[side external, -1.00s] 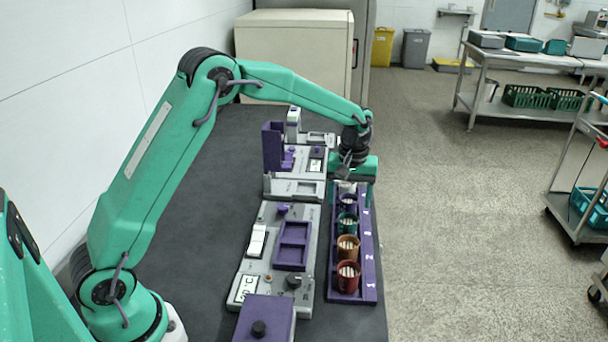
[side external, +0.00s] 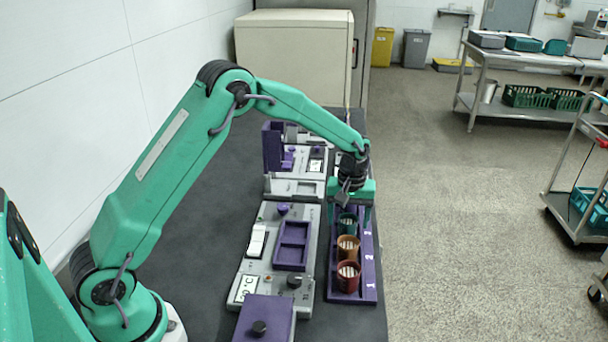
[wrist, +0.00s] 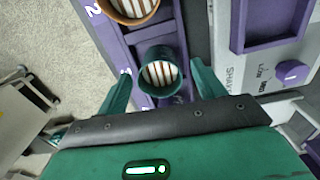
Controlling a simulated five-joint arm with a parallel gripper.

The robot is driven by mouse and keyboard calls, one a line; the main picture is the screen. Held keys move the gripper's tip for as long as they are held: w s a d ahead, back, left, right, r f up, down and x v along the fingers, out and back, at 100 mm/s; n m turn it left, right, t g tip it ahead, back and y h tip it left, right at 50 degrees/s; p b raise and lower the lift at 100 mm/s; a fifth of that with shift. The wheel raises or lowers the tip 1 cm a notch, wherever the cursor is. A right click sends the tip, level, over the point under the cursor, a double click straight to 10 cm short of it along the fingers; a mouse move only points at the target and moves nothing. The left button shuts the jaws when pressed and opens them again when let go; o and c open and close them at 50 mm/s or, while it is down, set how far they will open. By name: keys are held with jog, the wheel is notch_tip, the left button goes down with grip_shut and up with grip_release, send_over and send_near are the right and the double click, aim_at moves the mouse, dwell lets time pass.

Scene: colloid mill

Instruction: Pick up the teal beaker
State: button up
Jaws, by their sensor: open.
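The teal beaker (side external: 347,222) stands upright in the purple rack (side external: 368,270), behind the orange beaker (side external: 347,247). In the wrist view the teal beaker (wrist: 160,72) lies between and a little ahead of my fingers, with pale striped contents. My gripper (side external: 349,215) is over the rack around the teal beaker's place, pointing down. In the wrist view my gripper (wrist: 162,88) has its two teal fingers spread wide, one on each side of the beaker. The fingers look apart from the beaker. My gripper partly hides the beaker and the rack's far end in the side view.
A red beaker (side external: 348,275) stands in the rack's near end. A purple knobbed box (side external: 264,320) sits in front. Bare dark bench lies further left.

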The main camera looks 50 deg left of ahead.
jog(key=shift+f, duration=0.65)
jog(key=c, duration=1.1)
